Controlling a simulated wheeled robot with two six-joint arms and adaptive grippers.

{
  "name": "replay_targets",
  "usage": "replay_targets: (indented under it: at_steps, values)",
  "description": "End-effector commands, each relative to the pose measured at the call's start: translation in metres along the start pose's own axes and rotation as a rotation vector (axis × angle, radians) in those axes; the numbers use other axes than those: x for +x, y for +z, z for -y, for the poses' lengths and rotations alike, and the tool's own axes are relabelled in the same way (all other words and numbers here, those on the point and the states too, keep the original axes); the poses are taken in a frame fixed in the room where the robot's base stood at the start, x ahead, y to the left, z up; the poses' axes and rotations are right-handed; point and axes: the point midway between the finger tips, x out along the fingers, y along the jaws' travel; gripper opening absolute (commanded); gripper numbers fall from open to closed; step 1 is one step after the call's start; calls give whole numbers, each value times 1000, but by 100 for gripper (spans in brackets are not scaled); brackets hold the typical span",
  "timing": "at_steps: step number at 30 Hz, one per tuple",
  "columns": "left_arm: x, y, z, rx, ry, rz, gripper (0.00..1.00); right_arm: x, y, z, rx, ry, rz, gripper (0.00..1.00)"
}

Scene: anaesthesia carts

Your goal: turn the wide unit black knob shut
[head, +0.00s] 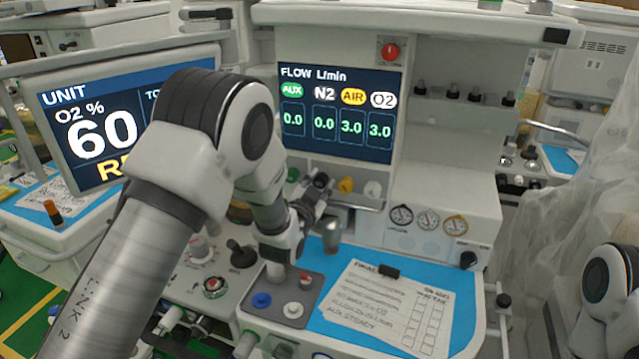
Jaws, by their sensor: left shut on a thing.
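The wide anaesthesia unit has a flow display (335,112) reading AUX 0.0, N2 0.0, AIR 3.0 and O2 3.0. Below it is a row of knobs: a green knob (292,175), the black knob (321,181), a yellow knob (346,184) and a white knob (372,188). My left gripper (317,190) reaches up to this row and is shut on the black knob, whose dark end shows between the fingers. The fingers hide part of the knob. My right gripper is out of view; only part of the right arm shows at the right edge.
A paper checklist (385,305) with a black clip lies on the blue worktop, right of a grey panel (315,290) with coloured buttons. A silver vessel (331,238) stands near my left wrist. Gauges (428,220) sit to the right. A clear plastic sheet (560,210) hangs at right.

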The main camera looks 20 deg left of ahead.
Motion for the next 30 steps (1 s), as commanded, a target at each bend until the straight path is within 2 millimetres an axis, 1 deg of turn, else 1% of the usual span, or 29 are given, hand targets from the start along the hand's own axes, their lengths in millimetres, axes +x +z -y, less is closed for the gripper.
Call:
replay_targets:
  at_steps: [1, 2, 10, 13, 17, 24, 27, 30]
  values:
    - [0, 0, 0, 0, -1, -1, 40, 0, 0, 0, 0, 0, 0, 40]
    - [0, 0, 0, 0, -1, -1, 43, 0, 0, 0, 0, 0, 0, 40]
    - [0, 0, 0, -1, -1, 0, 43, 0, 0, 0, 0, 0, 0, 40]
    - [-6, 0, 0, -1, 0, 0, 43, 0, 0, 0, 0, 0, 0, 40]
    - [-29, 0, 0, -1, 1, 2, 43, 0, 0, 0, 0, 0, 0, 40]
    - [-91, 1, -1, 0, 2, 4, 43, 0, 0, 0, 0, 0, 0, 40]
    - [-108, 1, 0, 0, 1, 2, 43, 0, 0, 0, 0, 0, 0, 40]
    - [-117, 1, 0, -1, -1, 1, 43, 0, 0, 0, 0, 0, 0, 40]
